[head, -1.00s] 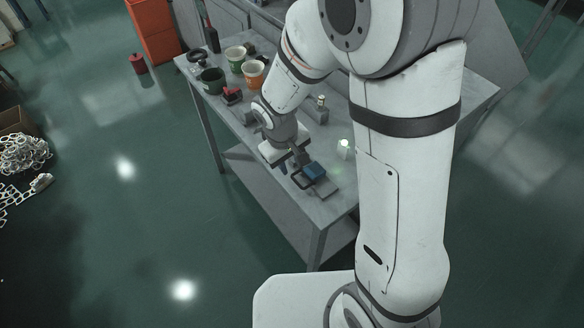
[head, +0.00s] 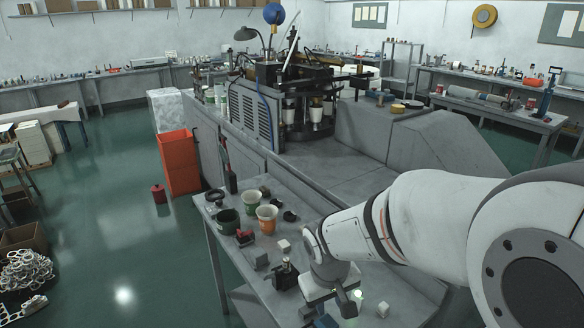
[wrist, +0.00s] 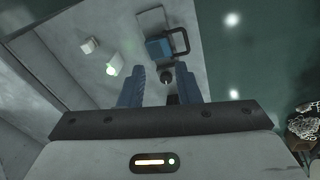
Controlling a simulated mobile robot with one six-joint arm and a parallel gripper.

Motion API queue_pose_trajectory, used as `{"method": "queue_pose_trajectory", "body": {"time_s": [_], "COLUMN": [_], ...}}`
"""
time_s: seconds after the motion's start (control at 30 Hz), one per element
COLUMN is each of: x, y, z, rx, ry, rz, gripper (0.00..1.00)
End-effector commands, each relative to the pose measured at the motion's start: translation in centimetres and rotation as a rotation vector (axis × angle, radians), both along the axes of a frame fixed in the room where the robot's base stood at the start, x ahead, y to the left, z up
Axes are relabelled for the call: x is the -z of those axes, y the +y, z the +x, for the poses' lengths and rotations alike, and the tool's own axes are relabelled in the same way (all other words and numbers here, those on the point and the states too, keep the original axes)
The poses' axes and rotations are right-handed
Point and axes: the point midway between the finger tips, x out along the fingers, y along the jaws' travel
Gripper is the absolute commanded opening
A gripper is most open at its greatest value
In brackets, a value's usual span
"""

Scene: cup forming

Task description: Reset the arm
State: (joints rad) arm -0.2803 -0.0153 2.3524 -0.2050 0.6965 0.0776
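My gripper (wrist: 160,82) has two blue fingers standing apart, with a clear gap between them. It is over the grey workbench (wrist: 105,35), and nothing shows held in it. A small dark piece with a light tip (wrist: 168,78) appears between the fingers in the wrist view; I cannot tell whether it is below them or part of the tool. In the head view, my arm reaches in from the right, and the gripper is low in the picture, its fingers partly hidden.
A blue item with a dark loop handle (wrist: 160,48) lies near the bench edge. Two small white blocks (wrist: 88,45) are beside it. Green (head: 228,220) and orange-and-white (head: 267,217) cups stand farther back. A large machine (head: 290,105) rises behind. Green floor is open at left.

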Motion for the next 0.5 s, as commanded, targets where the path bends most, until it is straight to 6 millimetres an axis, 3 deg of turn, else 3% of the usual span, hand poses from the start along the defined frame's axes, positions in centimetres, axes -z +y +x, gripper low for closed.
{"method": "queue_pose_trajectory", "body": {"time_s": [0.03, 0.2, 0.5], "x": [-1.7, -5.6, -9.2], "y": [-1.2, -4.3, -6.8], "z": [-0.9, -4.4, -9.6], "rx": [0.044, 0.167, 0.305], "ry": [-0.025, -0.081, -0.155], "rz": [0.019, 0.076, 0.154], "gripper": [0.30, 0.30, 0.30]}}
